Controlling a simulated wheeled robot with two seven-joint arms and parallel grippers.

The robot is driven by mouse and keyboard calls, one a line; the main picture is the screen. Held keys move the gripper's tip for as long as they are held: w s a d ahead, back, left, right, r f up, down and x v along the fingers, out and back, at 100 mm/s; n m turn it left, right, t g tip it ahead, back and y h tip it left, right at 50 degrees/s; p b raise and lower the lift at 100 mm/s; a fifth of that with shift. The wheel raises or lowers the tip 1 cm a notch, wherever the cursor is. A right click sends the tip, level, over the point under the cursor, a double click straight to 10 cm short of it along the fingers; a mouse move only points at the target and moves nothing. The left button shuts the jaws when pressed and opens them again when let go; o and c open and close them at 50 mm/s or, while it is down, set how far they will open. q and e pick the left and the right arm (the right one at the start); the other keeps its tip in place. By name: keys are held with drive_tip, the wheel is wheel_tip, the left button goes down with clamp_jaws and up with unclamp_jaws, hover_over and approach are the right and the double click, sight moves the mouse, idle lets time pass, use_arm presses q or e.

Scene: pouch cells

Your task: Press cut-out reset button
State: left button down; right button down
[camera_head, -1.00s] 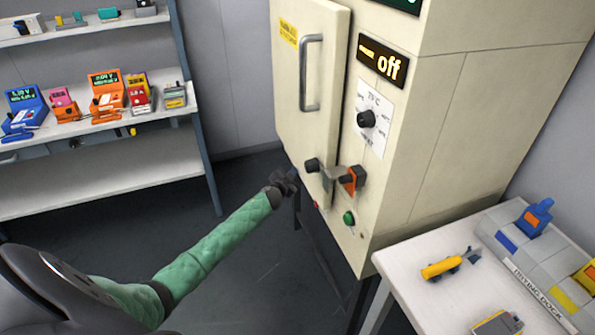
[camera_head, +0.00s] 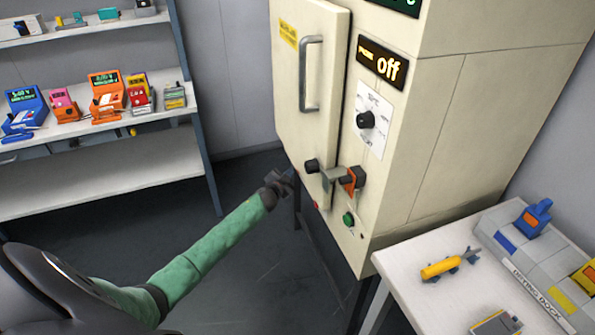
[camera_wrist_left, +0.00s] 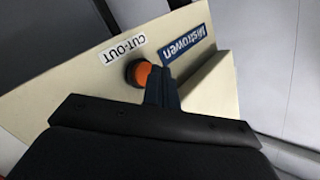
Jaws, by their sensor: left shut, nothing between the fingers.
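An orange round button (camera_wrist_left: 141,73) in a dark collar sits beside the white CUT-OUT label (camera_wrist_left: 125,48) in the left wrist view. It is on a cream side face of the cabinet (camera_head: 430,130); in the head view that face is hidden. My right gripper is not in view.
The cabinet's front has a door handle (camera_head: 310,73), a dial (camera_head: 366,119), an orange-backed latch (camera_head: 352,180) and a green button (camera_head: 348,219). The display (camera_head: 382,62) reads off. A white table (camera_head: 420,290) stands right; shelves (camera_head: 100,180) stand left. Floor between is clear.

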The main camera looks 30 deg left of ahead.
use_arm(q)
drive_tip(key=s+a+p, duration=0.1)
drive_tip(key=s+a, duration=0.2)
drive_tip(key=shift+s+a, duration=0.15)
drive_tip(key=shift+s, duration=0.25)
idle(1.0)
